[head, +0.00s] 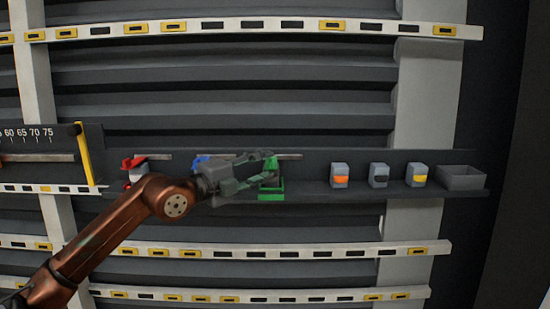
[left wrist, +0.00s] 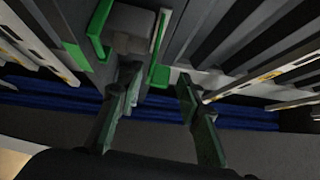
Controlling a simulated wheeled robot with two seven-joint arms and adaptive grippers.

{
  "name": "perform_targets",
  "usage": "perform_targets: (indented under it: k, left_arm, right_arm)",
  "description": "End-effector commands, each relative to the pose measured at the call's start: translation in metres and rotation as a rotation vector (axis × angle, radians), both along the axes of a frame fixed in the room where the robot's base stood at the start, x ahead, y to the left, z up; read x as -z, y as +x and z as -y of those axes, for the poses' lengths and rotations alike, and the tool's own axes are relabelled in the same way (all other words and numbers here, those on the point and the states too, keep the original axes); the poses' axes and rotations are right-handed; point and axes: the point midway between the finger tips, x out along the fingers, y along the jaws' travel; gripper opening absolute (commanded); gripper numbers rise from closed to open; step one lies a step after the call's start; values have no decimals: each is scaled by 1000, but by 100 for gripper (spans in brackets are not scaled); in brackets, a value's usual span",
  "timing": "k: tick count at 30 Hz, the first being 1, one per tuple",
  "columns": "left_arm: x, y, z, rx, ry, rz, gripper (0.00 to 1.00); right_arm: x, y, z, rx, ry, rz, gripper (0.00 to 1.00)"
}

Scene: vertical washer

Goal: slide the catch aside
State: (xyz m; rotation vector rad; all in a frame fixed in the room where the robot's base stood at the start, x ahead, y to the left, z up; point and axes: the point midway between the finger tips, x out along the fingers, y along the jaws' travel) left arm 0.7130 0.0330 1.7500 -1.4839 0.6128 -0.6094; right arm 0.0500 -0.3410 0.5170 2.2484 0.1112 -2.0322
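A green bracket-like part (head: 271,195), possibly the catch, sits on the dark shelf rail in the middle of the head view. My left gripper (head: 262,177) is in front of it and hides part of it. In the left wrist view, green pieces (left wrist: 160,76) and a grey block (left wrist: 133,42) lie just beyond the fingertips. My left gripper (left wrist: 157,80) is open there, with a clear gap between its fingers. I cannot tell whether a finger touches the green part. My right gripper is in neither view.
A red part (head: 133,163) and a blue part (head: 201,161) sit left along the same rail, partly behind my arm. Several small grey blocks and a grey open bin (head: 462,178) stand to the right. A yellow upright (head: 84,153) marks a scale at left.

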Motion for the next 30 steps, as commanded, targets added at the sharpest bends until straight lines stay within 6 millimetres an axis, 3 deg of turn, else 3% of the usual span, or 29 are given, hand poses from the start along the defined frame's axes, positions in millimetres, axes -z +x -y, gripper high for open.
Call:
perform_targets:
  k: [6, 16, 30]
  left_arm:
    - [-2, 17, 18, 2, -1, -1, 33]
    - [1, 20, 23, 5, 0, 0, 33]
    - [-1, 19, 22, 4, -2, 2, 2]
  right_arm:
    - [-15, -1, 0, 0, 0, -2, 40]
    - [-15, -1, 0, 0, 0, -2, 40]
    - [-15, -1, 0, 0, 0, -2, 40]
